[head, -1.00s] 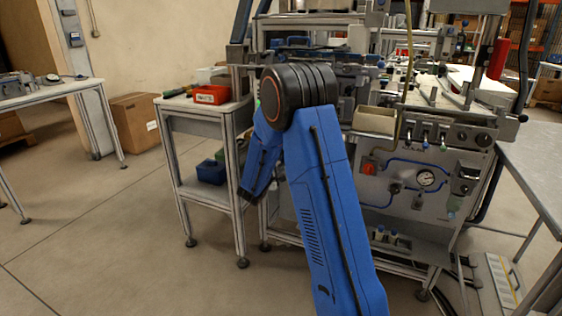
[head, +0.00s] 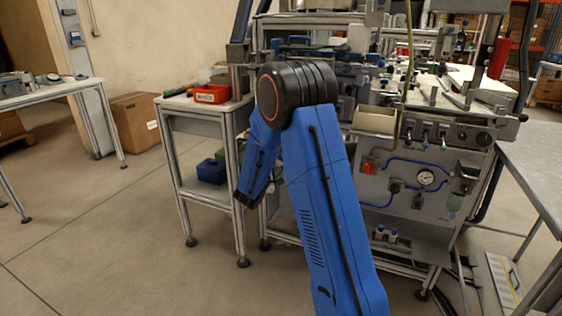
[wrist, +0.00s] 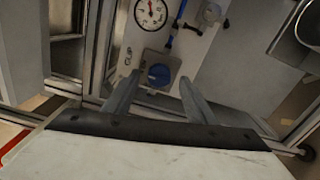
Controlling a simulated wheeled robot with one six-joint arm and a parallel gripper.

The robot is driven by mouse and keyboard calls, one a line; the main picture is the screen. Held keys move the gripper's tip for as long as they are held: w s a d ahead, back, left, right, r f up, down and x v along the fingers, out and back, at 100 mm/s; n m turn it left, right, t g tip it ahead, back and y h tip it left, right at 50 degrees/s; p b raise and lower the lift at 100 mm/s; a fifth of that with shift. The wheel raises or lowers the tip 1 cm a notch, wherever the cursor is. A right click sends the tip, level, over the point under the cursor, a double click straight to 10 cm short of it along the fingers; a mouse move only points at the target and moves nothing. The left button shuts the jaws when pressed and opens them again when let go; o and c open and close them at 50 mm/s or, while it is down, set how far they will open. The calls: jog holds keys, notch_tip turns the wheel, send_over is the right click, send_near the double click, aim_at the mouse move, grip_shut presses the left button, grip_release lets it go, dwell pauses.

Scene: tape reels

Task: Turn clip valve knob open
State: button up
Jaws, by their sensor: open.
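A round blue knob (wrist: 159,74) sits on a grey square plate on the machine's panel, in the upper middle of the wrist view. My gripper (wrist: 160,80) is open, with one finger to the left of the knob and one to the right. Nothing is held between them. I cannot tell whether the fingertips have reached the knob's depth. In the head view, my blue arm (head: 330,200) hides the gripper, and I cannot make out this knob there.
A small side table (head: 205,106) with a red bin (head: 211,94) stands left of the machine. A grey table (head: 540,160) is at right.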

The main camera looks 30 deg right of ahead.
jog(key=v, duration=1.5)
jog(key=shift+s, duration=0.15)
jog(key=s+d+r+m+g+y, duration=0.1)
jog(key=s+d+r+m+g, duration=0.15)
jog(key=s, duration=0.65)
jog(key=s+d+r+m+g+y, duration=0.1)
jog(key=s+d+m+g, duration=0.2)
jog(key=s, duration=0.5)
jog(key=s+d+r+m+g+y, duration=0.15)
jog(key=s+g, duration=0.25)
jog(key=s, duration=0.5)
jog(key=s+a+r+m+t+y, duration=0.1)
jog(key=s+a+m+t+y, duration=0.1)
jog(key=s+a+y, duration=0.8)
jog(key=s+a+t, duration=0.1)
jog(key=s+a, duration=0.4)
jog(key=shift+a+r+m+y, duration=0.3)
jog(key=shift+a+y, duration=0.05)
